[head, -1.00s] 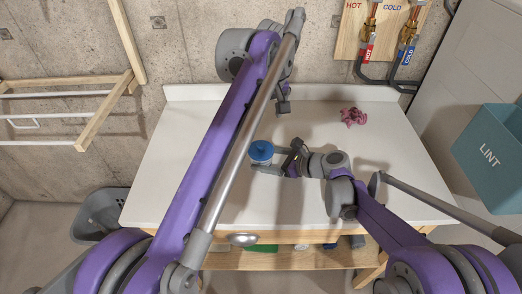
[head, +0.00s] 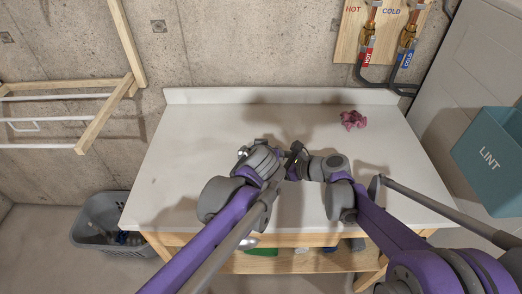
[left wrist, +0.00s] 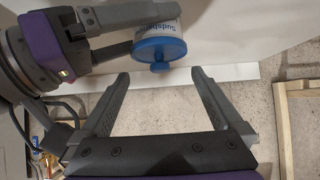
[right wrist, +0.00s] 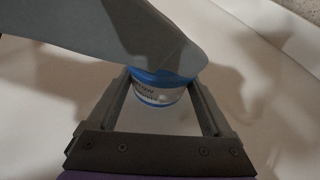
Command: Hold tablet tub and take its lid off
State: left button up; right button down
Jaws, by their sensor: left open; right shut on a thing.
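The tablet tub (left wrist: 155,30) is a white tub with blue lettering. Its blue lid (left wrist: 158,49) has a small round knob (left wrist: 160,67). My right gripper (right wrist: 160,92) is shut on the tub's sides, and the lid is on it. My left gripper (left wrist: 160,76) is open, its fingertips on either side of the knob in the left wrist view. I cannot tell whether they touch it. In the right wrist view, a part of my left arm covers much of the lid. In the head view my left arm hides the tub.
The white worktop (head: 190,130) is mostly clear. A crumpled pink cloth (head: 353,119) lies at the back right. A teal LINT bin (head: 490,160) stands at the right, and a grey basket (head: 100,222) on the floor at the left. A wooden drying rack (head: 110,110) is on the left wall.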

pick_arm(q)
jog(key=shift+x, duration=1.95)
jog(key=c, duration=1.2)
jog(key=shift+c, duration=0.3)
jog(key=shift+r, duration=0.15)
grip_shut()
jog(key=shift+a+r, duration=0.1)
jog(key=shift+r, duration=0.35)
pick_arm(e)
jog(key=shift+d, duration=0.1)
pick_arm(q)
jog(key=shift+r, duration=0.5)
